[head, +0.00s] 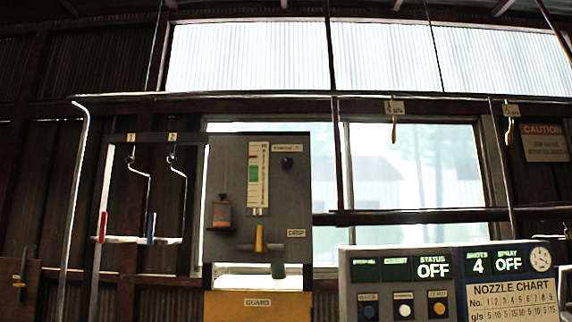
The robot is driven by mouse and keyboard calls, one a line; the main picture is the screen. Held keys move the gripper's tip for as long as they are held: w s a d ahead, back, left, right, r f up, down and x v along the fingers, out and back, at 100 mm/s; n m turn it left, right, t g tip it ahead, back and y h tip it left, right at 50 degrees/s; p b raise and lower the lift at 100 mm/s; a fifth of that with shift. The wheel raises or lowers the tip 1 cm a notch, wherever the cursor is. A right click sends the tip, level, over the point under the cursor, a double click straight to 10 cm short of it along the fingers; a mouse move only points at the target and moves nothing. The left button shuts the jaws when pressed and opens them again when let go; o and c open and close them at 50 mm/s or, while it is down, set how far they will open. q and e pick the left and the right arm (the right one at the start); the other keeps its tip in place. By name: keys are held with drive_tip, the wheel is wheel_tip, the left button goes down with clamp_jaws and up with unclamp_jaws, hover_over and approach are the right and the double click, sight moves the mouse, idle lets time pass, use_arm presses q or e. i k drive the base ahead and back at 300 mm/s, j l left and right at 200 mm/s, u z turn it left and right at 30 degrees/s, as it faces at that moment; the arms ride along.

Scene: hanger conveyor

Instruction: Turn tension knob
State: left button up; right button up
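A grey machine panel (230,165) stands upright left of the centre in the head view. A small dark round knob (287,162) sits near its upper right, under a small label (287,147) too small to read surely; it may be the tension knob. A tall white gauge (258,200) with a green band and a red mark is left of the knob. Neither of my grippers is in view, and nothing touches the knob.
Below the gauge is a yellow lever (259,238), and a spool-like part (222,212) sits left of it. A yellow guard (258,305) is at the bottom. A control console (400,270) stands right. A rack with two hooks (145,138) is left. An overhead rail (240,95) crosses above.

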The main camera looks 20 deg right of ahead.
sight(287, 162)
drive_tip(key=i+j, duration=0.1)
drive_tip(key=i, duration=0.3)
drive_tip(key=i+j, duration=0.1)
drive_tip(key=i, duration=0.3)
drive_tip(key=i+j+z, duration=0.1)
drive_tip(key=i, duration=0.3)
